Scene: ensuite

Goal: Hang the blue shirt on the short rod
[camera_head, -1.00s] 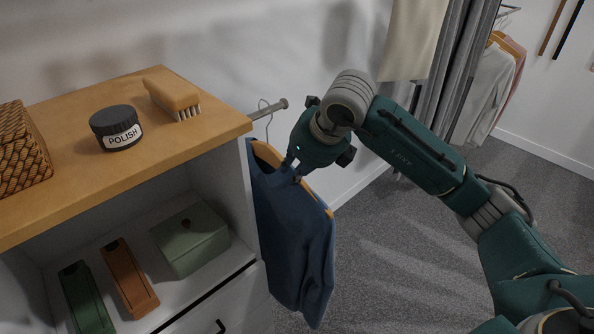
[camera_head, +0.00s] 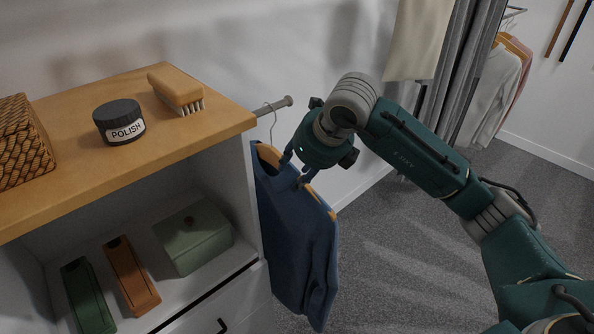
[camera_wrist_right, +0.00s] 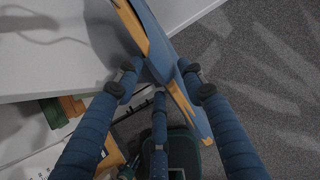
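The blue shirt (camera_head: 295,235) is on a wooden hanger (camera_head: 268,155). The hanger's wire hook (camera_head: 273,122) is over the short rod (camera_head: 270,108), which sticks out from the cabinet's right side. The shirt hangs beside the cabinet, clear of the floor as far as I see. My right gripper (camera_head: 297,170) is at the hanger's shoulders with its fingers spread. In the right wrist view its fingers (camera_wrist_right: 160,89) stand apart on either side of the hanger and shirt (camera_wrist_right: 168,62), with gaps visible. My left gripper is not in view.
The wooden cabinet top (camera_head: 60,190) holds a polish tin (camera_head: 119,122), a brush (camera_head: 176,90) and a woven basket (camera_head: 22,140). A green box (camera_head: 192,238) sits on the shelf below. A curtain and hanging clothes (camera_head: 492,95) are behind. Carpet (camera_head: 400,260) at right is open.

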